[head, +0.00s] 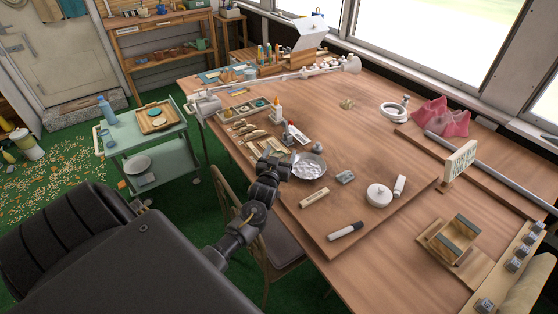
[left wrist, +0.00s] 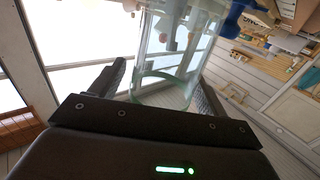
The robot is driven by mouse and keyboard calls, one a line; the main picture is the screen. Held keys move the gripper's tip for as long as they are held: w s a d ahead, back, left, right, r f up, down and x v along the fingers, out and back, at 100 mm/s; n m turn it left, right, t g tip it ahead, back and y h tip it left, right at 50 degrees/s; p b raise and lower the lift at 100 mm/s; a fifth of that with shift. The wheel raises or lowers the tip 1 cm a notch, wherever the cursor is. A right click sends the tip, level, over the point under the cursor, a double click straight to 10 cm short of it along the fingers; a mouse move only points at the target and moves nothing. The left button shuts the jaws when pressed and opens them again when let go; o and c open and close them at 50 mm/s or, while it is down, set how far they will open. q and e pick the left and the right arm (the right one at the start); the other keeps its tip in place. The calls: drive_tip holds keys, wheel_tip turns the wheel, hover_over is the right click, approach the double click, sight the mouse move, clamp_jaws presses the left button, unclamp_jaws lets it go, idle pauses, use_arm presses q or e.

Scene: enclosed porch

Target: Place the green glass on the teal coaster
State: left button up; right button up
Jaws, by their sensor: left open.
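A clear glass with a green-tinted rim (left wrist: 168,50) fills the middle of the left wrist view. It stands between the two fingers of my left gripper (left wrist: 158,88), which are apart. I cannot tell whether either finger touches it. In the head view my left gripper (head: 275,162) is over the near edge of the wooden table, just left of a silver dish; the glass cannot be made out there. Two teal discs, possibly coasters (head: 157,121), lie on a wooden tray on the green cart at the left. My right gripper is not in view.
A white glue bottle (head: 277,112), a red-and-white bottle (head: 288,133) and the silver dish (head: 309,166) crowd the gripper. A chair (head: 240,205) stands at the table's near side. The table's middle right of the dish is partly clear.

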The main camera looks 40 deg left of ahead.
use_arm(q)
drive_tip(key=shift+w+a, duration=0.15)
drive_tip(key=shift+w, duration=0.1)
drive_tip(key=c, duration=1.5)
drive_tip(key=shift+r, duration=0.15)
drive_tip(key=shift+r, duration=0.25)
drive_tip(key=s+r, duration=0.1)
drive_tip(key=r, duration=0.1)
drive_tip(key=s+r, duration=0.2)
drive_tip(key=r, duration=0.1)
drive_tip(key=s+r, duration=0.1)
drive_tip(key=r, duration=0.1)
drive_tip(key=shift+s+d+r+b, duration=0.25)
drive_tip(key=shift+d+r+b, duration=0.05)
drive_tip(key=shift+d, duration=0.1)
drive_tip(key=s+r, duration=0.1)
drive_tip(key=s, duration=0.2)
drive_tip(key=s+d+r+b, duration=0.1)
drive_tip(key=s+r, duration=0.1)
drive_tip(key=s, duration=0.1)
drive_tip(key=s+r, duration=0.1)
drive_tip(key=s, duration=0.2)
drive_tip(key=shift+s+d+r, duration=0.25)
drive_tip(key=shift+r, duration=0.1)
